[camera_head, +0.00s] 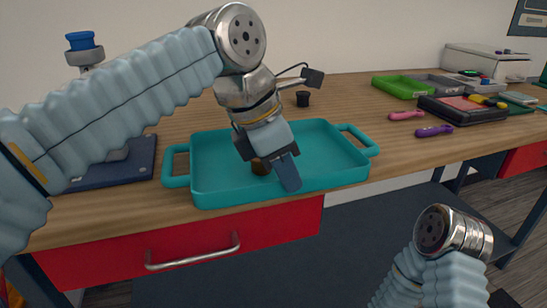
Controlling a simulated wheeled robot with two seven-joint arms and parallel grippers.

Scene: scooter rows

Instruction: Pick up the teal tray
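The teal tray (212,187) lies flat on the wooden table at its front edge, with a loop handle at its left and right ends. A small round brown thing (260,166) sits in it, partly hidden by my gripper. My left gripper (274,172) points down over the middle of the tray, with a blue fingertip in front of the tray's inner floor. Whether it touches the tray, and how far apart its fingers are, I cannot tell. My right arm shows only at the bottom right; its gripper is out of the picture.
A dark blue flat base (128,168) stands close left of the tray. Pink (406,115) and purple (434,131) tools lie to the right, before a black case (450,112) and a green bin (398,86). A red drawer (190,250) is below.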

